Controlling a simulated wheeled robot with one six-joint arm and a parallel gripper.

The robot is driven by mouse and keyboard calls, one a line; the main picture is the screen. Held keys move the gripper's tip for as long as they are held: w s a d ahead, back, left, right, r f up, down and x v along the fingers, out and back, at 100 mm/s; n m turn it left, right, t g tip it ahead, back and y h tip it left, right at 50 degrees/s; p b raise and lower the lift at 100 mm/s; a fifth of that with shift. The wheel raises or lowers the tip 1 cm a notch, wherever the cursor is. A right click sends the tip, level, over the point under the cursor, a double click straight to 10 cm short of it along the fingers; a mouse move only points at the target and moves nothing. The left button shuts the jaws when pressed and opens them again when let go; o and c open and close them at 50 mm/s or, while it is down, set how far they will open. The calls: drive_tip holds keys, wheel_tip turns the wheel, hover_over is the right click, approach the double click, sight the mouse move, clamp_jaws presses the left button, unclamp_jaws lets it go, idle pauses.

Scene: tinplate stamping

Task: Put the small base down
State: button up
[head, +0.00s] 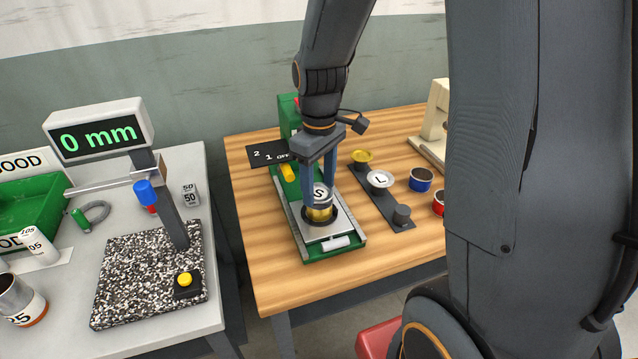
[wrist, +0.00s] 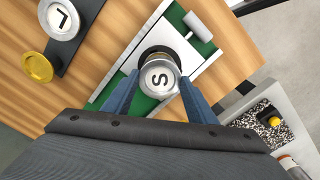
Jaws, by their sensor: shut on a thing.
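The small base, a round silver piece marked S (head: 321,191), is between the two blue fingers of my gripper (head: 320,204). A gold band shows below its silver top. The fingers are shut on its sides. It is upright over the dark round opening in the pale plate of the green machine (head: 345,254). I cannot tell whether its underside touches the plate. In the wrist view, the S top of the small base (wrist: 159,78) faces the camera between the fingers (wrist: 160,92), with the dark opening partly showing behind it.
A blue tin (head: 420,180) and red tin (head: 438,203) stand beyond. The wooden table's (head: 270,290) front left is clear.

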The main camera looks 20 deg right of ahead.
sight(319, 191)
drive_tip(key=shift+f, duration=0.1)
drive_tip(key=shift+f, duration=0.35)
drive_tip(key=shift+f, duration=0.15)
drive_tip(key=o, duration=1)
wheel_tip(319, 191, up, 13)
drive_tip(key=b, duration=0.2)
drive_tip(key=s+f+m, duration=0.2)
drive_tip(key=s+f, duration=0.1)
drive_tip(key=f, duration=0.1)
drive_tip(key=s+f+m, duration=0.2)
drive_tip(key=s+f, duration=0.1)
drive_tip(key=f, duration=0.1)
drive_tip(key=s+f+m+t, duration=0.1)
drive_tip(key=s+f+m, duration=0.1)
drive_tip(key=s+f, duration=0.1)
drive_tip(key=shift+s+f+m, duration=0.25)
drive_tip(key=shift+f+m, duration=0.15)
drive_tip(key=shift+f, duration=0.35)
